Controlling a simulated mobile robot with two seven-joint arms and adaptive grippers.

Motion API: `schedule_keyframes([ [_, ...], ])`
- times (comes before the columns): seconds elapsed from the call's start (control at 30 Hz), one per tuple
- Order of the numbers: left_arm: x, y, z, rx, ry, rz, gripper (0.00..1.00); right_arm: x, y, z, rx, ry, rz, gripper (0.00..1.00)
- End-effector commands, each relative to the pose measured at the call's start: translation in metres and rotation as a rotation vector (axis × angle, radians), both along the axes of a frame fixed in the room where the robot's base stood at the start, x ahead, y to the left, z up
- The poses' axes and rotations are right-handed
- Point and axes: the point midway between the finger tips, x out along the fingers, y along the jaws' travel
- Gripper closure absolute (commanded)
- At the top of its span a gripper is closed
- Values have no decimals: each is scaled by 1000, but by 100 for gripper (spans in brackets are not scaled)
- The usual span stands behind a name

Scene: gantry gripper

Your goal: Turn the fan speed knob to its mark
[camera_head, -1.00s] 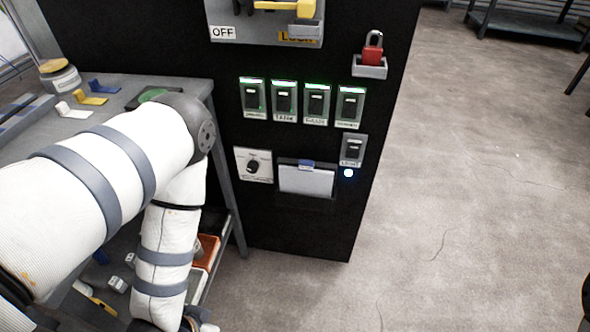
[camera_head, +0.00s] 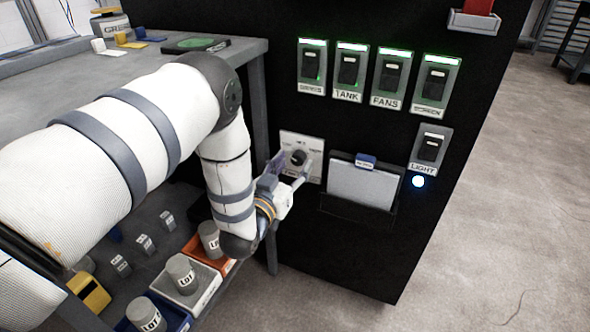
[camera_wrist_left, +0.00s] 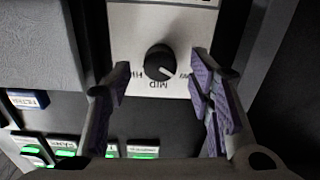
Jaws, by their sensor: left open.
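The fan speed knob (camera_head: 298,157) is a round black dial on a pale plate (camera_head: 316,145) on the front of the black cabinet. In the left wrist view the knob (camera_wrist_left: 159,61) appears upside down, with a white pointer line slanting to the lower right, between the MID label and the right-hand label. My left gripper (camera_head: 291,171) is at the plate in the head view. In the left wrist view its open purple-padded fingers (camera_wrist_left: 161,78) stand on either side of the knob, with gaps on both sides. My right gripper is not in view.
A row of switches (camera_head: 390,78) with green lights is above the plate. A document holder (camera_head: 362,186) is close to its right, with the LIGHT switch (camera_head: 430,147) beyond. A grey workbench (camera_head: 250,50) stands left, with bins and labelled cylinders (camera_head: 181,272) on its lower shelf.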

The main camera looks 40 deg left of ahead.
Motion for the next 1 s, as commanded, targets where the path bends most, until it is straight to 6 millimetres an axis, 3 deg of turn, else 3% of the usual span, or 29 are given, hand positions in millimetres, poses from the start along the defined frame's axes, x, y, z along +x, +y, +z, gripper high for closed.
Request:
schedule_keyframes([
  [0.33,9,2,0,0,2,0,52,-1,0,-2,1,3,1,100],
  [0.57,9,2,0,0,2,0,100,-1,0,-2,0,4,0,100],
  [1.0,9,2,1,43,11,-1,100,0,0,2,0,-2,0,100],
])
